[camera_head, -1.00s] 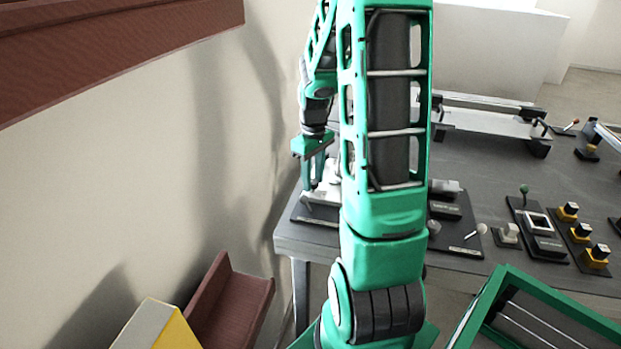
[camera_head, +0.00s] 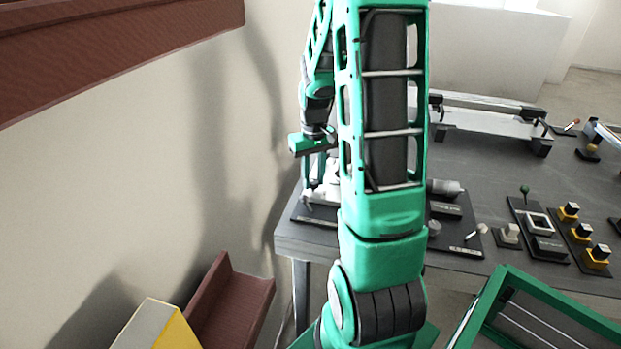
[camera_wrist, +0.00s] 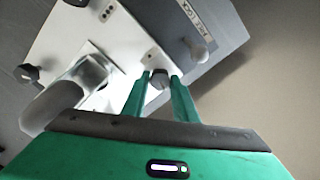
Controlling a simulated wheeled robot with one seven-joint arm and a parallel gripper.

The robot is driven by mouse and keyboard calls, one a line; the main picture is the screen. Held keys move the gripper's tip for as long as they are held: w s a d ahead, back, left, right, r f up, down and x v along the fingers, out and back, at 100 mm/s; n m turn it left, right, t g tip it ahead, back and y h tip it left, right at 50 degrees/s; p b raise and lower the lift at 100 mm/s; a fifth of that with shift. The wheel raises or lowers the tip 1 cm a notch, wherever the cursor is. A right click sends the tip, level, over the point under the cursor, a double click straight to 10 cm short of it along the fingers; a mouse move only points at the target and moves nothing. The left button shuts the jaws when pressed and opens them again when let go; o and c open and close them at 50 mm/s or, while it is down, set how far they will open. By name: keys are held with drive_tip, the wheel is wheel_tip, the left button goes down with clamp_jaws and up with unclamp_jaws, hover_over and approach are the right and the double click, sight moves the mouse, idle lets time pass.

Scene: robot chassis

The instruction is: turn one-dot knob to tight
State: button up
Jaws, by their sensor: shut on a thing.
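The one-dot knob (camera_wrist: 157,80) is a small dark knob on a white plate (camera_wrist: 128,45) in the wrist view. A single dot mark shows on the plate just above it. My gripper (camera_wrist: 161,76) has its two green fingers on either side of this knob and is shut on it. In the head view my gripper (camera_head: 314,188) is low over the left end of the table, partly behind my own arm. The knob cannot be made out there. The wrist view shows no readable tight mark.
A pale rounded cylinder (camera_wrist: 52,105) sits left of the fingers, with a dark knob (camera_wrist: 28,75) beyond it. A pale knob (camera_wrist: 198,72) stands on the labelled grey base to the right. In the head view, switches (camera_head: 582,231) stand at the table's right.

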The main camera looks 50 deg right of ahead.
sight(312, 181)
drive_tip(key=m, duration=0.5)
drive_tip(key=shift+a, duration=0.1)
drive_tip(key=shift+w+m, duration=0.1)
drive_tip(key=shift+m, duration=2)
drive_tip(key=shift+a, duration=0.1)
drive_tip(key=o, duration=1.1)
drive_tip(key=shift+c, duration=0.2)
drive_tip(key=shift+r, duration=0.1)
wheel_tip(312, 181, up, 11)
drive_tip(key=shift+f, duration=0.2)
